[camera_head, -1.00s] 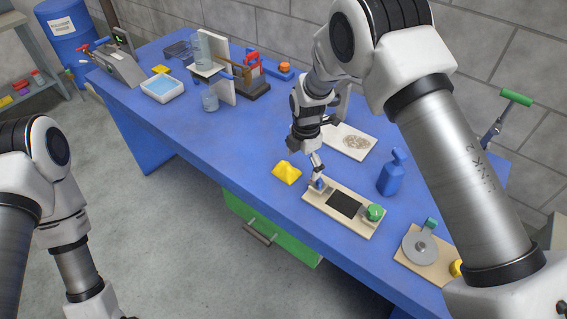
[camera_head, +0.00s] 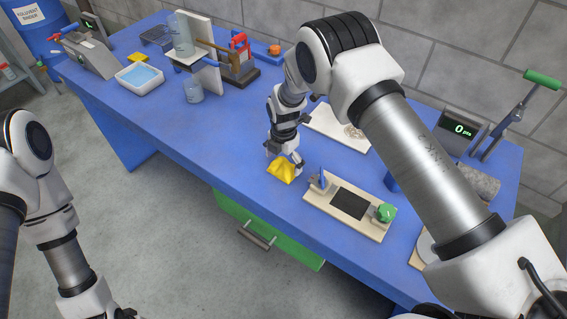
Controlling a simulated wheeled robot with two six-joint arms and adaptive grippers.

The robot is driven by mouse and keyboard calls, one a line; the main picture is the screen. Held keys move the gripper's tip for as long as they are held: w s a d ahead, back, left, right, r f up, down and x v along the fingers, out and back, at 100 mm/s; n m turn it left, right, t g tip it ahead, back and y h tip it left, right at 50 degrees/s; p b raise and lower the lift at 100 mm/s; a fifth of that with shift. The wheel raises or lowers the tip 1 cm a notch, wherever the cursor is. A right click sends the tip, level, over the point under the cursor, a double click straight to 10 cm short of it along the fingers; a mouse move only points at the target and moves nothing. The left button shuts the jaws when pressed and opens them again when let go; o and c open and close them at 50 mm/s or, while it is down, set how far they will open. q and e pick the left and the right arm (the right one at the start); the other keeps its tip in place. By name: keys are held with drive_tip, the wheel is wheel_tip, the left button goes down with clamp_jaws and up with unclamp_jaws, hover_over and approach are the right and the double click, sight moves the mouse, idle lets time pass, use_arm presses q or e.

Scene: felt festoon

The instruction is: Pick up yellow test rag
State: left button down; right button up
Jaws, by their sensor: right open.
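The yellow rag (camera_head: 281,174) lies crumpled in a small heap on the blue table, near its front edge and left of the wooden board. My right gripper (camera_head: 284,158) is open and pointing down right at the rag. Its fingers overlap the far side of the rag in the picture; I cannot tell if they touch it. My left arm hangs at the lower left, away from the table, and its gripper is out of the frame.
The wooden board with a dark pad (camera_head: 350,203) and green knob (camera_head: 385,213) is close on the right. A pale sheet (camera_head: 325,122) lies behind. The table between is clear.

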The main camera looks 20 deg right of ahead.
sight(284, 161)
drive_tip(key=shift+s+r, duration=0.1)
drive_tip(key=shift+s, duration=0.05)
drive_tip(key=c, duration=1.2)
drive_tip(key=shift+r, duration=0.1)
